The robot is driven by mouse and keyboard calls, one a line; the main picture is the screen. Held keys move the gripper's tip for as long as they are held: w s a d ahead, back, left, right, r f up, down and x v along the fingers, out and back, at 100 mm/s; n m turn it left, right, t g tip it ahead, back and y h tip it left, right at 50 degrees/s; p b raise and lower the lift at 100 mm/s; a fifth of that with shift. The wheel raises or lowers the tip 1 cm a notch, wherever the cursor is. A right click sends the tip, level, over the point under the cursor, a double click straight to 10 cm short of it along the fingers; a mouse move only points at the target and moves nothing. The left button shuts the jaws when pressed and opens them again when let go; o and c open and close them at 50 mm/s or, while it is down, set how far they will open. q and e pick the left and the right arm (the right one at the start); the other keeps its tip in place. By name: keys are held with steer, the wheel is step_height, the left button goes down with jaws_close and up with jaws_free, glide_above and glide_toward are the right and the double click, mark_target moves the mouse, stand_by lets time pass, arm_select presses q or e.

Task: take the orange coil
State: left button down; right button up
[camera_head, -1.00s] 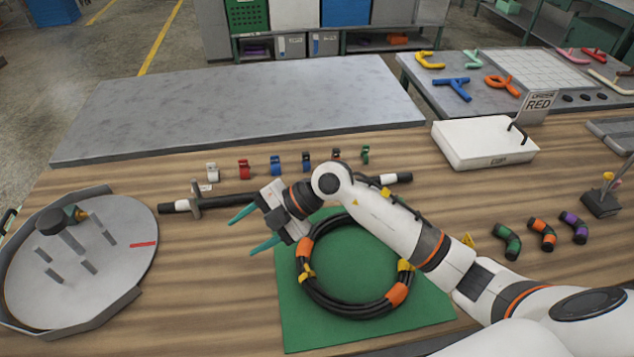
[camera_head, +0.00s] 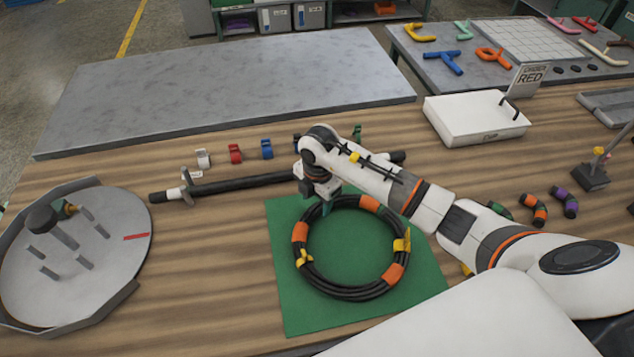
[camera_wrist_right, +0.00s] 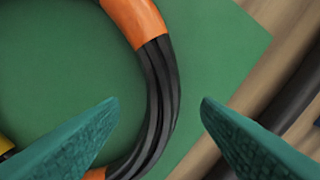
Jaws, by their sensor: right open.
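The orange coil (camera_head: 302,232) is a ring of black hose with orange bands and yellow ties, lying on a green mat (camera_head: 425,280). My right gripper (camera_head: 326,207) points down over the far left part of the ring. In the right wrist view its two teal fingers (camera_wrist_right: 160,104) are spread open. A black stretch of the coil (camera_wrist_right: 162,95) lies between and below them, with an orange band at the top. The fingers hold nothing. Whether the tips touch the coil I cannot tell. My left gripper is not seen.
A black rod (camera_head: 240,185) on a stand lies just beyond the mat, close to the gripper. A round grey tray (camera_head: 110,270) with pegs is at the left. A white box (camera_head: 475,118) stands at the back right. Small coloured clips (camera_head: 235,153) line the back.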

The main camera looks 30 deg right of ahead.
mark_target(316, 207)
steer(key=shift+f, duration=1.9)
steer(key=shift+c, duration=0.6)
jaws_close()
steer(key=c, duration=0.6)
jaws_free()
jaws_close()
